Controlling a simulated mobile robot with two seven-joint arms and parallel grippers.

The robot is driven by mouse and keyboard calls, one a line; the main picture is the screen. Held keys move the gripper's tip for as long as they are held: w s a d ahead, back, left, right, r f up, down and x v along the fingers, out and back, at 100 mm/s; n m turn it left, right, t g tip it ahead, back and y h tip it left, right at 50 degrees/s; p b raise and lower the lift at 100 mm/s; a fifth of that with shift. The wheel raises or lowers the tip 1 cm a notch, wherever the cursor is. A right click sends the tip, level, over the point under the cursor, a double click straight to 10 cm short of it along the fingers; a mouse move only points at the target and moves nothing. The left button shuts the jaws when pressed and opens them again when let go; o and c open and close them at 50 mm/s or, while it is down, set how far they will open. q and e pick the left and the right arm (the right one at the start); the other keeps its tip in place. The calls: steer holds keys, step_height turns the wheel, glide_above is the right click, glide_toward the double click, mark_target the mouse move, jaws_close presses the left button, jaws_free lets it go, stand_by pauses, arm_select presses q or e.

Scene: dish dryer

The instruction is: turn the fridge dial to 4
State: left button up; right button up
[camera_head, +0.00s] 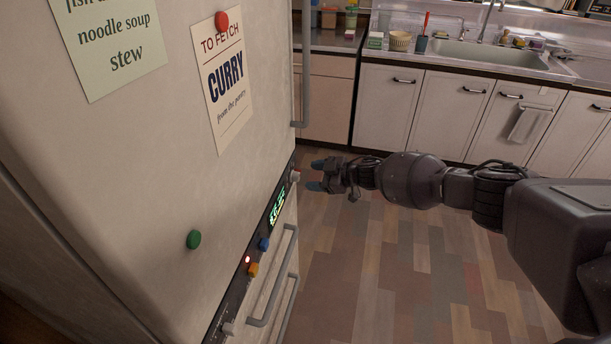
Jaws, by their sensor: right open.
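The fridge (150,190) fills the left side, with a dark control panel (240,283) running along its front. A small pale round knob (295,177), which looks like the dial, is at the panel's far end, beside a lit green display (278,206). The digits and the dial's setting are too small to read. My right gripper (316,175) reaches in from the right with blue-tipped fingers. It is open and empty, its fingertips pointing at the knob with a small gap to it. My left gripper is not in view.
The panel also has a blue button (263,244), an orange button (253,269) and a pale knob (228,328) at the near end. Fridge handles (306,70) stick out above and below the panel. Open wooden floor (400,260) lies below my arm; a sink counter (470,55) stands behind.

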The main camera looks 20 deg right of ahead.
arm_select(q)
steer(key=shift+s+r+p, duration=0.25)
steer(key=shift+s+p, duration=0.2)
steer(key=shift+p, duration=0.15)
arm_select(e)
steer(key=v, duration=0.6)
steer(key=shift+a, duration=0.1)
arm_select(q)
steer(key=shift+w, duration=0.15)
